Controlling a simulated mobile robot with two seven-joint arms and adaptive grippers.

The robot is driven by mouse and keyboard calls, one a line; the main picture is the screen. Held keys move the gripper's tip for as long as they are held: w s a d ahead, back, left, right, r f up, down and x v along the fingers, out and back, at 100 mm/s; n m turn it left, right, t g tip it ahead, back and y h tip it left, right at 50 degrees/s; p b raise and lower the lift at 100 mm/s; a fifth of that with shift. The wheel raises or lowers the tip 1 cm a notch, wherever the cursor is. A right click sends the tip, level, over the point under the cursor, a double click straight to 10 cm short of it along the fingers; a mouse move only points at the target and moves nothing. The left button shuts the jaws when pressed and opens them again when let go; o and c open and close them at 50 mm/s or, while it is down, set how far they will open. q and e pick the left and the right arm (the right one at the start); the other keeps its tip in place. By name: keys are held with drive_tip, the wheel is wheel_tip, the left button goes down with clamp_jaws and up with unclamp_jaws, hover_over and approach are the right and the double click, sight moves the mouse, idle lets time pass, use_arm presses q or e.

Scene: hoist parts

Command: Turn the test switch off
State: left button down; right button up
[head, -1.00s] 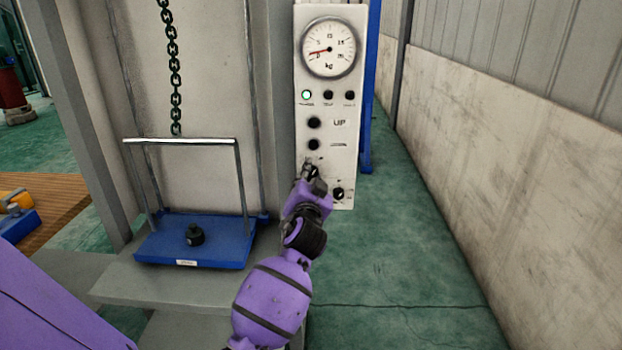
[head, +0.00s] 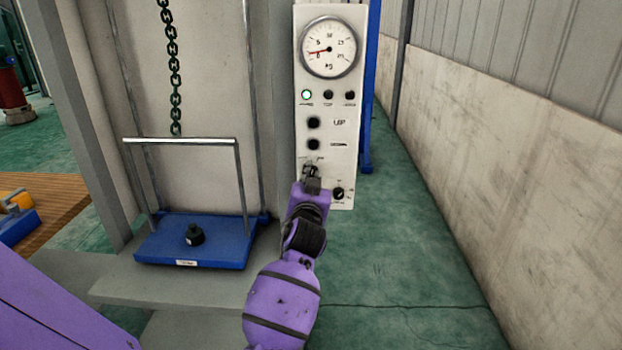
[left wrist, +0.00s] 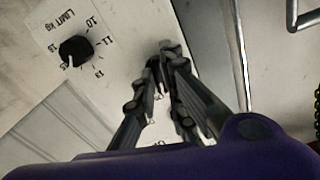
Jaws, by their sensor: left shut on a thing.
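The white control panel (head: 343,170) stands upright at centre right in the head view. My left gripper (head: 311,172) is at its lower part, below the two black push buttons, shut on the test switch. The fingers hide most of that switch, so its setting cannot be told. In the left wrist view the fingertips (left wrist: 163,62) are together against the panel, around a small dark part. A black limit knob (head: 338,193) sits just right of and below the gripper; it also shows in the left wrist view (left wrist: 76,50). My right gripper is not in view.
A gauge (head: 329,48) tops the panel, its needle pointing left. The left lamp (head: 306,95) glows green; two others are dark. A blue platform (head: 215,250) with a bar frame and black weight (head: 194,235) stands left. A wall (head: 520,160) runs right.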

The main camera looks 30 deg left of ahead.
use_arm(q)
drive_tip(key=n, duration=0.4)
drive_tip(key=shift+n+p, duration=0.3)
drive_tip(key=shift+p, duration=0.05)
drive_tip(key=shift+n, duration=0.8)
drive_tip(key=shift+n+p, duration=0.4)
drive_tip(key=shift+n, duration=0.7)
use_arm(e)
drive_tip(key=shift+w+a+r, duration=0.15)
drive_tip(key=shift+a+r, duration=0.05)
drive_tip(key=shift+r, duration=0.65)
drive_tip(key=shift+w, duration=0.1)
use_arm(q)
drive_tip(key=shift+f, duration=0.1)
drive_tip(key=c, duration=1.8)
unclamp_jaws()
